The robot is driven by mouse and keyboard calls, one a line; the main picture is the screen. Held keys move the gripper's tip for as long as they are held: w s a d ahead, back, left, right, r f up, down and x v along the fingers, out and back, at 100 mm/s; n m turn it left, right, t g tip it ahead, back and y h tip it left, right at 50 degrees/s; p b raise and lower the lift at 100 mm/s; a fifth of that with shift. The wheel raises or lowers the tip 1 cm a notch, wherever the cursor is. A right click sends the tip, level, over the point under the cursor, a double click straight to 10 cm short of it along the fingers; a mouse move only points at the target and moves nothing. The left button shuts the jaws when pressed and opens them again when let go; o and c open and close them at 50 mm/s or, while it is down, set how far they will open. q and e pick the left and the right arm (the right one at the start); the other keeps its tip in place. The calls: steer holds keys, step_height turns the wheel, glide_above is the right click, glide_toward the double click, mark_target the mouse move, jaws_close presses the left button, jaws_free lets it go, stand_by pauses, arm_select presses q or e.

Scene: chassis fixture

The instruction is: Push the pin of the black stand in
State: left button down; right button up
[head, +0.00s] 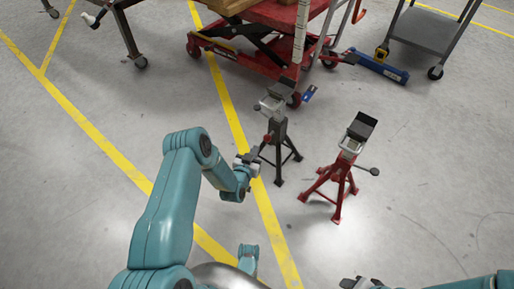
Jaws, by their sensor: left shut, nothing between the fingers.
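The black stand (280,131) stands upright on the floor near the middle of the head view, with its legs spread. A red knob (267,139), which looks like the end of its pin, shows on its left side. My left gripper (257,154) is shut and empty, just below and left of the knob. I cannot tell whether it touches the knob or the stand. How far the pin sits in the stand is too small to tell. Part of my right gripper (362,284) shows at the bottom edge, well away from the stand; its fingers are not clear.
A red stand (340,176) with a dark knob on its right side stands right of the black one. A red lift cart (250,60) is behind, with a blue tool (382,68) and a grey cart (425,32) at back right. Floor at right is clear.

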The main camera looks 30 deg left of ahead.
arm_select(q)
steer(key=p+v, duration=0.4)
steer(key=v, duration=0.3)
steer(key=shift+s, duration=0.3)
steer(key=shift+r, duration=0.15)
